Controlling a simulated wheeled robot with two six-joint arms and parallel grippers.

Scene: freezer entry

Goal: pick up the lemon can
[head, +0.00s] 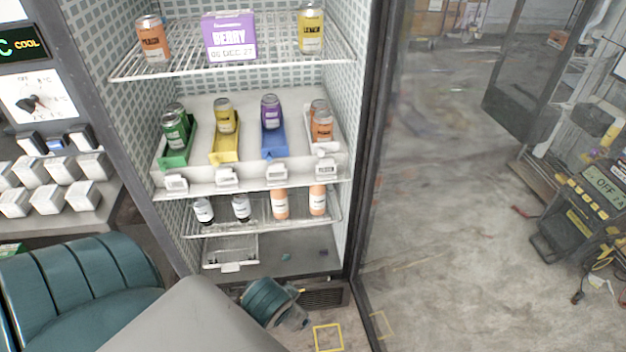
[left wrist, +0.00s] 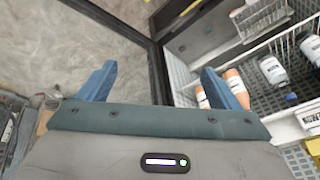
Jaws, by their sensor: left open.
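A yellow can with a label reading LEMON (head: 311,30) stands upright on the right of the top wire shelf. A second yellow can (head: 225,117) stands in a yellow chute (head: 224,150) on the shelf below; its label is too small to read. The end of my left arm shows low in the head view. My right gripper is not in view.
The top shelf also holds an orange can (head: 153,39) and a purple BERRY box (head: 229,36). Bottles (head: 280,204) stand below. A dark door frame (head: 366,150) bounds the right.

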